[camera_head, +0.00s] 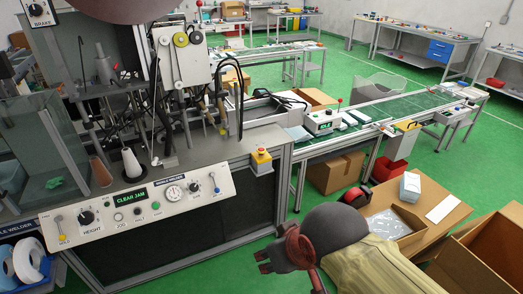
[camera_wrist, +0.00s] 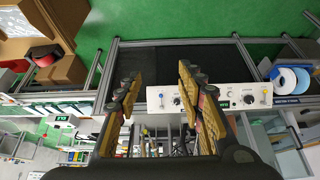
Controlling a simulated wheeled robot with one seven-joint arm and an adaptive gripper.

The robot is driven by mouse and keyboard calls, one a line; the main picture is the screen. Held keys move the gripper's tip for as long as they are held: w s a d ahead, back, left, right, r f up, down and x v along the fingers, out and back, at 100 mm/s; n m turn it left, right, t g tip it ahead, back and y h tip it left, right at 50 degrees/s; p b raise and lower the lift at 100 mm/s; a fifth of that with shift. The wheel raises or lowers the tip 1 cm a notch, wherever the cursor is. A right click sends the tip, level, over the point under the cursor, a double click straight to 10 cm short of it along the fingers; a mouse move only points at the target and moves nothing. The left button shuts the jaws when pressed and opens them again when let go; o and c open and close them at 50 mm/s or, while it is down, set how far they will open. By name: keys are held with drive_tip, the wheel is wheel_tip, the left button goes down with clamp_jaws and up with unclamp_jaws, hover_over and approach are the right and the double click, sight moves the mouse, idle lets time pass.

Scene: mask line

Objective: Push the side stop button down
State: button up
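The side stop button (camera_head: 261,152) is a red knob on a yellow box, mounted at the right front corner of the grey machine. In the head view, my dark gripper (camera_head: 265,262) is below the box and slightly to its right, in front of the machine and apart from it. In the wrist view, the two tan-padded fingers of my gripper (camera_wrist: 160,88) are spread wide with nothing between them. I cannot make out the stop button in the wrist view; the left finger may hide it.
The machine's white control panel (camera_head: 140,205) with knobs and levers is left of the button. A conveyor (camera_head: 400,108) runs to the back right. Open cardboard boxes (camera_head: 492,255) stand at the lower right. Green floor (camera_head: 225,270) is clear in front of the machine.

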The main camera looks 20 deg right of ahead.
drive_tip(key=shift+c, duration=1.2)
clamp_jaws()
idle(0.4)
